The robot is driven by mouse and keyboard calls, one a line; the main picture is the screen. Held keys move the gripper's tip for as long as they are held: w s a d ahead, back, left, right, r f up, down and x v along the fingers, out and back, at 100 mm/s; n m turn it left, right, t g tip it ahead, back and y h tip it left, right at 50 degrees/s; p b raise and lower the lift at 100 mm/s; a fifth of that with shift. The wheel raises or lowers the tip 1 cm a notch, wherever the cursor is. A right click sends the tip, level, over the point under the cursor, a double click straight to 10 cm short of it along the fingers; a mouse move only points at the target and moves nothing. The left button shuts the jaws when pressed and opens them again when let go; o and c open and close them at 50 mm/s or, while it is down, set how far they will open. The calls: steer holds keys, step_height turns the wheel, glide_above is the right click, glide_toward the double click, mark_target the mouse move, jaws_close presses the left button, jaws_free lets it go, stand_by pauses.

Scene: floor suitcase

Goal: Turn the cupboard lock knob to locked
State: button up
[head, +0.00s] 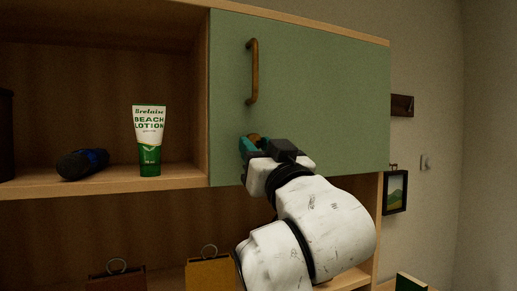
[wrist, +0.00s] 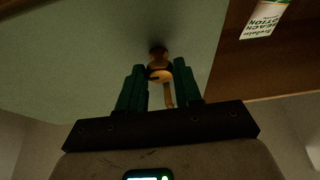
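The green cupboard door (head: 310,85) is closed, with a brown bar handle (head: 253,72) upright near its left edge. The round lock knob (wrist: 159,73), wooden in colour, sits on the door below the handle. In the head view only a bit of the knob (head: 254,138) shows behind my fingers. My gripper (wrist: 160,68) points at the door, its two green fingers apart, one on each side of the knob. The gap is about as wide as the knob; I cannot tell whether the fingers touch it. Any lock marking is hidden.
A beach lotion tube (head: 149,140) and a dark blue-black object (head: 83,163) stand on the open shelf (head: 110,181) left of the door. Tags or cases with rings (head: 210,272) are below. A framed picture (head: 395,192) hangs at right.

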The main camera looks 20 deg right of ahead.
steer(key=c, duration=0.5)
steer(key=shift+n, duration=0.3)
steer(key=n+y, duration=0.2)
steer(key=n, duration=0.1)
steer(key=n+y+p, duration=0.1)
steer(key=n, duration=0.1)
steer(key=shift+d+r, duration=0.15)
steer(key=shift+d, duration=0.1)
steer(key=n+g+y, duration=0.1)
steer(key=n+y, duration=0.1)
steer(key=n, duration=0.3)
steer(key=shift+d, duration=0.15)
steer(key=n+g, duration=0.1)
steer(key=n, duration=0.1)
steer(key=n+g+y, duration=0.1)
steer(key=n, duration=0.2)
steer(key=n+g+y, duration=0.1)
steer(key=n, duration=0.1)
steer(key=shift+d+r+n, duration=0.15)
steer(key=shift+r+n, duration=0.15)
steer(key=shift+r+n+g, duration=0.1)
steer(key=shift+n+g, duration=0.8)
steer(key=shift+n, duration=1.2)
